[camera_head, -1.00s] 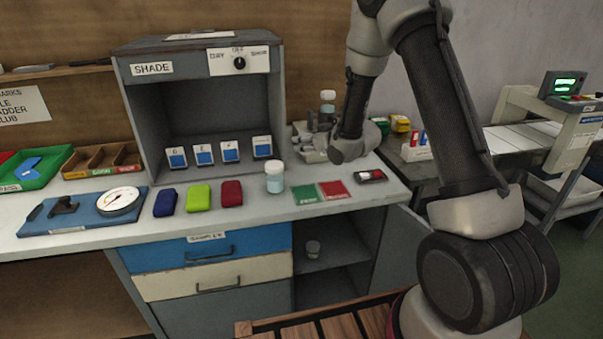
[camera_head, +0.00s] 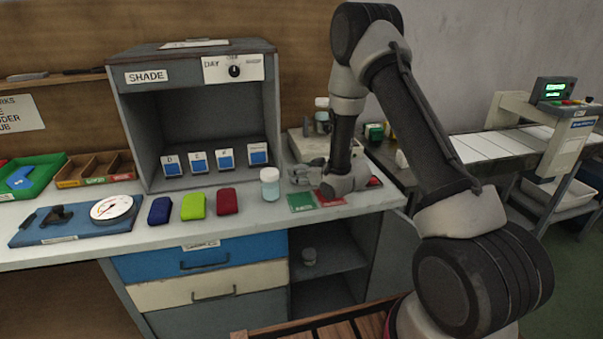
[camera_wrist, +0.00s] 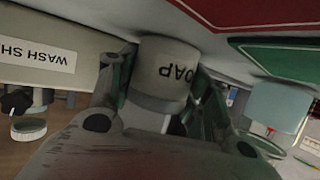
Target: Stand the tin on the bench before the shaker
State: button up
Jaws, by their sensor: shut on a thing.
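In the wrist view my gripper (camera_wrist: 160,105) is shut on a pale cylindrical tin (camera_wrist: 168,72), with the letters "OAP" readable upside down. I cannot tell whether its base touches the bench. In the head view my gripper (camera_head: 308,174) is low over the bench top (camera_head: 245,222), in front of the grey shaker (camera_head: 304,147) at the back right. The tin is hard to make out there. In the wrist view the shaker's front (camera_wrist: 95,62) carries a label reading "WASH SH".
A jar of pale liquid (camera_head: 270,184) stands left of my gripper. A green card (camera_head: 301,202) and a red card (camera_head: 330,199) lie close by, the red one partly hidden by my wrist. Red, green and blue blocks (camera_head: 194,206) sit farther left, before the shade cabinet (camera_head: 125,110).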

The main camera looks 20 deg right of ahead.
jog(key=shift+s+f, duration=0.15)
jog(key=shift+f, duration=0.1)
